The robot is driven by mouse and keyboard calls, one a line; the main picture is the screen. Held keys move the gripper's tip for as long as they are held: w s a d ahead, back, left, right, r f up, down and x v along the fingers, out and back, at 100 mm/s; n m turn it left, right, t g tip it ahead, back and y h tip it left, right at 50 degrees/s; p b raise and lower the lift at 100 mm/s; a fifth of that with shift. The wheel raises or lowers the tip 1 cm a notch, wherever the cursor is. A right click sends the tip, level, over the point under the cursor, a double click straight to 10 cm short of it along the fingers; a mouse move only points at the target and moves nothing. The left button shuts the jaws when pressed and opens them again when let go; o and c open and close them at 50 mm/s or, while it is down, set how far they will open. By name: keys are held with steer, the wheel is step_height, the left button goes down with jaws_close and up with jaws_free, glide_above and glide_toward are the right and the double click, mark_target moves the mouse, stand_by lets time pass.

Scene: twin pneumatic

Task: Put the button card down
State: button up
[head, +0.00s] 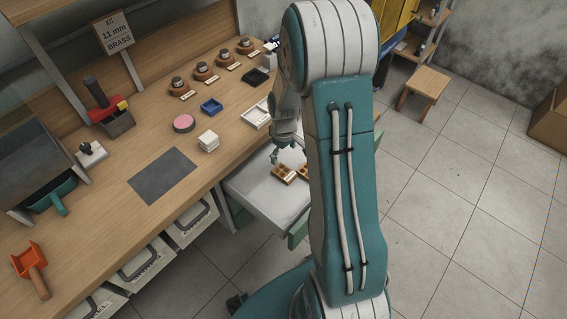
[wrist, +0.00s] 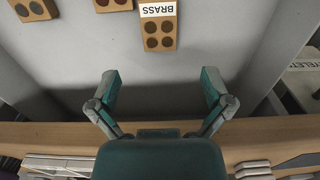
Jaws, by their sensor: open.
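A tan button card (wrist: 160,32) with dark round buttons and a white BRASS label lies flat on the grey drawer floor in the wrist view. My gripper (wrist: 160,86) is open and empty, its fingertips spread wide below the card in the picture, apart from it. In the head view my gripper (head: 275,155) hangs over the pulled-out drawer (head: 257,196), just left of small brown cards (head: 284,174). I cannot tell there which one is the BRASS card. My arm hides part of the drawer.
Two more cards show partly at the top left of the wrist view, one of them a brown card (wrist: 35,9).

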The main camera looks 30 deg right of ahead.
steer(key=s+a+r+m+t, duration=0.1)
steer(key=s+a+r, duration=0.25)
steer(key=r, duration=0.65)
steer(key=s+a+r+m+t, duration=0.1)
steer(key=s+a+r+t, duration=0.2)
steer(key=r, duration=0.6)
steer(key=s+a+r+m+t, duration=0.1)
steer(key=s+a+r, duration=0.5)
steer(key=s, duration=0.6)
step_height(320, 180, up, 3)
steer(key=shift+s+f+m+t, duration=0.15)
steer(key=shift+s+m+t, duration=0.2)
steer(key=shift+m, duration=0.15)
